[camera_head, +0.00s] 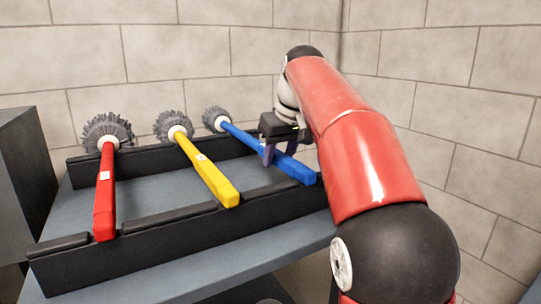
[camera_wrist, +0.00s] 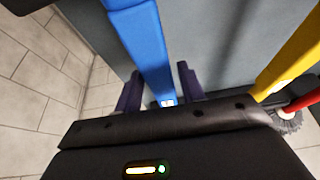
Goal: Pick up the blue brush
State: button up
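The blue brush (camera_head: 262,150) lies tilted across the dark rack at the right end of the row, its grey bristle head at the back and its thick handle end at the front. In the wrist view the blue handle (camera_wrist: 143,40) runs down to between the two purple fingers. My gripper (camera_head: 279,153) is at the handle's middle, with fingers apart on either side of it. It also shows in the wrist view (camera_wrist: 160,88), open, with gaps beside the handle. Whether the fingertips reach down past the handle is unclear.
A yellow brush (camera_head: 205,168) and a red brush (camera_head: 105,190) lie on the same rack to the left. The rack's front rail (camera_head: 180,235) and back rail (camera_head: 75,173) stand on a grey table (camera_head: 270,250). Block walls (camera_head: 180,50) close off the back and right. A dark cabinet stands at left.

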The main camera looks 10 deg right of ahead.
grip_shut()
jog(key=shift+r, duration=0.15)
notch_tip(320, 180, up, 10)
jog(key=p, duration=0.5)
